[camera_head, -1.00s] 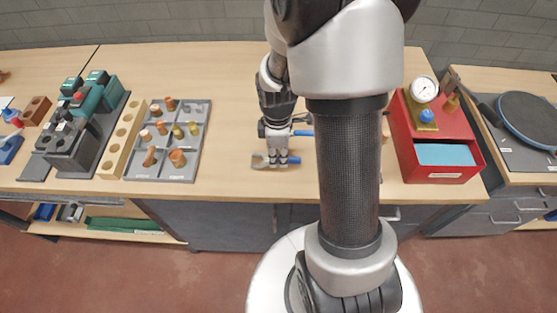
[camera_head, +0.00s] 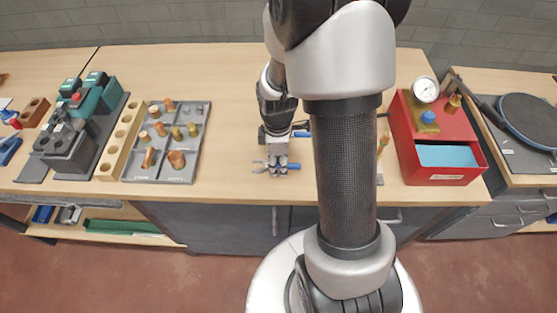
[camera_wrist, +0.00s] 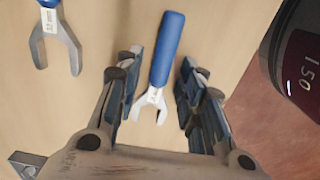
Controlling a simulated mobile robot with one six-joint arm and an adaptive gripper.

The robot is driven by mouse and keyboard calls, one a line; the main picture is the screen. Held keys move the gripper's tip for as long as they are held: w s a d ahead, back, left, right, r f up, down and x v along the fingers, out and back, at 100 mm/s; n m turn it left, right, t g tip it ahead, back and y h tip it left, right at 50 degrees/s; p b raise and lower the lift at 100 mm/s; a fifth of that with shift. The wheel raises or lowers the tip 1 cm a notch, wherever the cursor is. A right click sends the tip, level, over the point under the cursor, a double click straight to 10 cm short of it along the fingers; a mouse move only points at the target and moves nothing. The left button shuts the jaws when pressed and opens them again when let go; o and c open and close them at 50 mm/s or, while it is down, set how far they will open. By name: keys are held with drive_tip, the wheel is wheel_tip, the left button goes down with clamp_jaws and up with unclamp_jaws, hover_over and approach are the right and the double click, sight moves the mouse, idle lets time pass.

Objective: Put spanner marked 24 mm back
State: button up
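My gripper (camera_wrist: 158,92) is open, with its fingers either side of a blue-handled open-ended spanner (camera_wrist: 164,50). A gap shows between each finger and this spanner. In the head view my gripper (camera_head: 278,168) is low over the front of the middle bench, with the spanner's blue handle (camera_head: 294,166) to its right and the grey jaw to its left. A second, larger-looking spanner (camera_wrist: 55,45) lies at the upper left in the wrist view. In the head view a blue handle (camera_head: 301,134) shows farther back, partly hidden by my arm.
A grey compartment tray (camera_head: 185,172) with copper and brass fittings and a drilled wooden block (camera_head: 118,140) stand left. A red box (camera_head: 440,125) with a gauge stands right. Bare bench (camera_head: 230,120) lies between the tray and my gripper. My arm hides part of the bench.

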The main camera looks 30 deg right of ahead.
wheel_tip(320, 180, up, 12)
drive_tip(key=p, duration=0.4)
wheel_tip(320, 180, up, 10)
drive_tip(key=m+t, duration=0.2)
drive_tip(key=m, duration=0.2)
hover_over(278, 165)
drive_tip(key=s+a, duration=0.3)
drive_tip(key=a, duration=0.2)
drive_tip(key=s+a+r+m+t, duration=0.2)
drive_tip(key=s+a+r+m, duration=0.3)
drive_tip(key=s, duration=0.5)
drive_tip(key=shift+a+r+m+t, duration=0.3)
drive_tip(key=shift+a+r+m, duration=0.1)
drive_tip(key=shift+r+m, duration=0.6)
drive_tip(key=shift+f, duration=0.1)
drive_tip(key=shift+d, duration=0.1)
